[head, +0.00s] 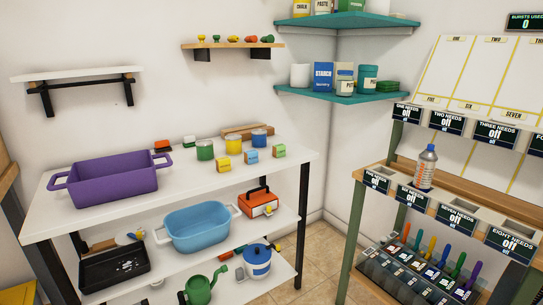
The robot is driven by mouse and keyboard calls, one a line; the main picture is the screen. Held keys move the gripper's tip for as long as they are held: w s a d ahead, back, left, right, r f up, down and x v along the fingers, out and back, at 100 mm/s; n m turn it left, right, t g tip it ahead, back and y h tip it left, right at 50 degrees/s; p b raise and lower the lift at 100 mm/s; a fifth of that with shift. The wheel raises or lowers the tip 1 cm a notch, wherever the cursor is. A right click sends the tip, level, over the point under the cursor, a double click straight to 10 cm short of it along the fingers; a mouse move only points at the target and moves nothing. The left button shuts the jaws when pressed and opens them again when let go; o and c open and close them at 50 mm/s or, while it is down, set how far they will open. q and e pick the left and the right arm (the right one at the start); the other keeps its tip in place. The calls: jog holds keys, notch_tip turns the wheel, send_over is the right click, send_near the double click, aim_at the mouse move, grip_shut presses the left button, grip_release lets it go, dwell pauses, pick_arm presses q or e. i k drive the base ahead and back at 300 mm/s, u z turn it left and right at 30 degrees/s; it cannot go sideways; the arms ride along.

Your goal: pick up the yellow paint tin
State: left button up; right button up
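The yellow paint tin (233,146) stands upright near the back of the white shelf top (120,208). It is in a row between a green tin (205,150) on its left and a blue tin (259,139) on its right. Small coloured blocks stand just in front of the tins: a yellow one (223,164), a blue one (251,156) and a green and orange one (279,151). Neither of my grippers shows in the head view.
A purple tub (110,182) fills the left of the white top. A wooden block (248,129) lies behind the tins. Lower shelves hold a blue basin (198,228) and an orange box (258,203). A bottle (426,168) stands on the right-hand rack. The top's front right is clear.

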aim_at(233, 141)
jog(key=z, duration=0.4)
jog(key=i, duration=1.15)
jog(key=u, duration=0.7)
jog(key=i, duration=0.75)
jog(key=u, duration=0.65)
